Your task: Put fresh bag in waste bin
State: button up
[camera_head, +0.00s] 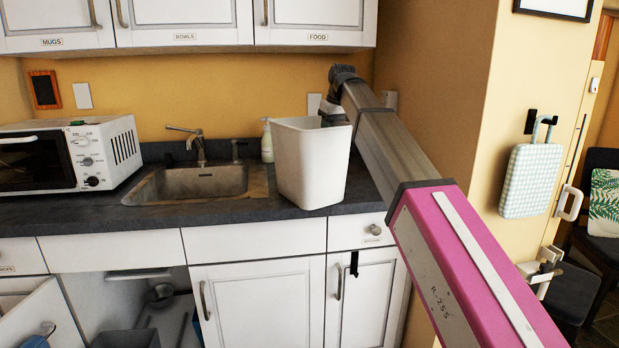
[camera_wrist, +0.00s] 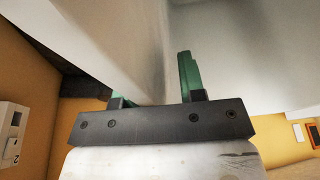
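A white, tapered waste bin (camera_head: 312,165) stands on the dark countertop right of the sink, close to the front edge. My gripper (camera_head: 334,112) is at the bin's back right rim, partly hidden by it. In the wrist view, the green fingers of my gripper (camera_wrist: 152,85) are spread, with the bin's pale wall (camera_wrist: 125,45) between them. A gap shows between the right finger and the wall. The left finger is mostly hidden. The bin's inside is hardly visible, and I cannot make out a bag in either view.
A sink with a tap (camera_head: 198,148) and a soap bottle (camera_head: 267,140) are left of the bin. A microwave (camera_head: 70,155) stands further left. Below, a cabinet stands open, its door (camera_head: 45,318) swung out, with dark containers (camera_head: 125,338) inside.

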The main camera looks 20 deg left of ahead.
jog(key=shift+f, duration=0.1)
grip_shut()
dwell(0.3)
